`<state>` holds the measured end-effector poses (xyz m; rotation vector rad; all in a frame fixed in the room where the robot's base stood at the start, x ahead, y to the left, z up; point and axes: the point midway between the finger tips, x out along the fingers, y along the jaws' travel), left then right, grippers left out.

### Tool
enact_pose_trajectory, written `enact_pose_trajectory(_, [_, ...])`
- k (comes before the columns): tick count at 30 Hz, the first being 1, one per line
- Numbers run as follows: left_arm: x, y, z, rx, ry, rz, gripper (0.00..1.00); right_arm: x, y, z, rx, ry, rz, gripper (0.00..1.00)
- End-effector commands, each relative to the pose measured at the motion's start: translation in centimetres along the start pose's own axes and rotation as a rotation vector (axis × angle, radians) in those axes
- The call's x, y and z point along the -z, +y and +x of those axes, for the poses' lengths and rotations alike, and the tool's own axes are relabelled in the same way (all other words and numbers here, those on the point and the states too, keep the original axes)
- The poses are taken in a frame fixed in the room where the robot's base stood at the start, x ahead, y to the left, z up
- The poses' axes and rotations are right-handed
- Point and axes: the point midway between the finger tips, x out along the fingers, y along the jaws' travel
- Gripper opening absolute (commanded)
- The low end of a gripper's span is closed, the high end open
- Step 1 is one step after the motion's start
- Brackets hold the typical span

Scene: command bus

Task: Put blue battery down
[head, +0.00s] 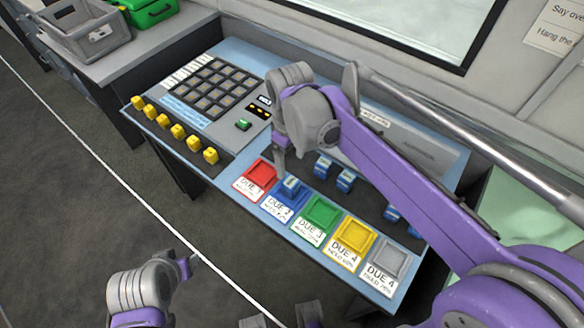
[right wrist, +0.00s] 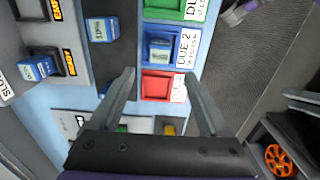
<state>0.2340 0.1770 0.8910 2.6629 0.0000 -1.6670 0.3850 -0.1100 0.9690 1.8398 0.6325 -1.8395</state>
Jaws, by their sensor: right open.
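A blue battery (head: 291,187) sits in the blue tray (head: 274,205) labelled DUE 2, between the red and green trays. The right wrist view also shows this battery (right wrist: 160,50) inside the blue tray (right wrist: 170,28). My right gripper (head: 281,160) is just above the battery in the head view. In the right wrist view my right gripper (right wrist: 160,77) has its two fingers wide apart with nothing between them, and the battery lies beyond the fingertips. My left gripper (head: 190,262) is at the lower left, away from the desk; its jaws are too small to judge.
Other blue batteries (head: 345,180) stand on the dark strip behind the trays. Red (head: 258,173), green (head: 321,210), yellow (head: 352,239) and grey (head: 387,262) trays line the front edge. Several yellow blocks (head: 178,131) stand along the left edge, beside a keypad (head: 213,90).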

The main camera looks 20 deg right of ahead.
Motion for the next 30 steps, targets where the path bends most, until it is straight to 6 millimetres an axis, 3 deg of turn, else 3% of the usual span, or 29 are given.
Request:
enact_pose_trajectory(8, [0.0, 0.0, 0.0, 0.0, 0.0, 0.0, 0.5, -1.2, -0.2, -0.4, -0.012, 0.023, 0.04, 0.8])
enact_pose_trajectory(14, [0.0, 0.0, 0.0, 0.0, 0.0, 0.0, 0.5, -6.2, -1.1, 1.2, -0.066, 0.139, 0.228, 0.8])
enact_pose_trajectory(21, [0.0, 0.0, 0.0, 0.0, 0.0, 0.0, 0.5, -12.6, -2.9, 4.8, -0.125, 0.316, 0.491, 0.8])
enact_pose_trajectory(24, [0.0, 0.0, 0.0, 0.0, 0.0, 0.0, 0.5, -14.3, -3.5, 6.2, -0.139, 0.373, 0.57, 0.8])
enact_pose_trajectory(30, [0.0, 0.0, 0.0, 0.0, 0.0, 0.0, 0.5, -15.9, -4.0, 7.7, -0.15, 0.432, 0.647, 0.8])
